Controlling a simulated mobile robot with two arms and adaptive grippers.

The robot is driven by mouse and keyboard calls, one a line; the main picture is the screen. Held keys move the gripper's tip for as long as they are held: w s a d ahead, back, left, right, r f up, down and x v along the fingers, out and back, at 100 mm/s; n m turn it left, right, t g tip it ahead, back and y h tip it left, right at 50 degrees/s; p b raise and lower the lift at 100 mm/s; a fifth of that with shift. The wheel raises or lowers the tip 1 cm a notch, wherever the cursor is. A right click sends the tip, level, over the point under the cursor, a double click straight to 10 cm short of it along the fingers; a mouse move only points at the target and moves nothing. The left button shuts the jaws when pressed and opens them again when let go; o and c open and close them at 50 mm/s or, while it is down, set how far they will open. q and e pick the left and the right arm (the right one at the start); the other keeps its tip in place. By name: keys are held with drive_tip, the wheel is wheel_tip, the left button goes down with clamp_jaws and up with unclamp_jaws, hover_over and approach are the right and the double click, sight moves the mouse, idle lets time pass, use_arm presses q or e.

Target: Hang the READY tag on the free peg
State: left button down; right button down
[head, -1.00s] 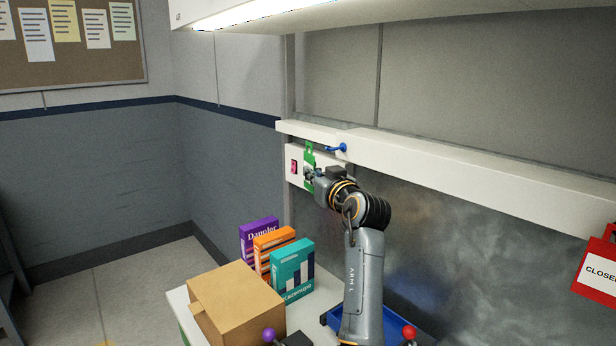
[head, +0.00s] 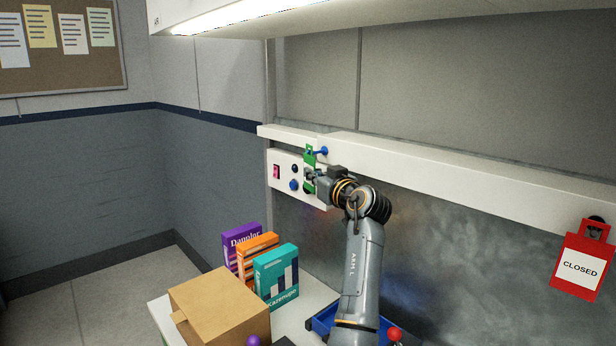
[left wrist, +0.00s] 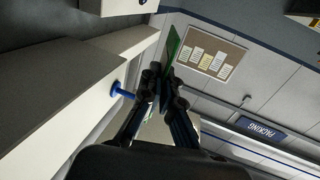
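The green tag (head: 309,160) is held by my left gripper (head: 310,176) in front of the white rail, seen nearly edge-on, so its lettering cannot be read. It also shows as a thin green strip between the fingers in the left wrist view (left wrist: 173,46). The free blue peg (head: 323,151) sticks out of the rail just right of the tag's top. In the head view the peg's tip and the tag's top overlap; in the left wrist view the peg (left wrist: 122,91) stands beside the fingers, apart from the tag. My right gripper is not in view.
A red CLOSED tag (head: 582,265) hangs at the right end of the rail (head: 440,178). A switch panel (head: 284,171) is behind the gripper. Below are several boxes, including a cardboard box (head: 220,308) and a teal box (head: 277,277), and a blue tray (head: 322,326).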

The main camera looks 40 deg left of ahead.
use_arm(q)
drive_tip(key=shift+w+d+f+b, duration=0.1)
drive_tip(key=shift+w+f+b, duration=0.15)
drive_tip(key=shift+w+b, duration=0.35)
drive_tip(key=shift+w+d+f+b, duration=0.1)
drive_tip(key=shift+w+f+b, duration=0.1)
drive_tip(key=shift+w+b, duration=0.35)
drive_tip(key=shift+w, duration=0.1)
drive_tip(key=c, duration=1.5)
unclamp_jaws()
drive_tip(key=shift+o, duration=0.3)
drive_tip(key=v, duration=1.2)
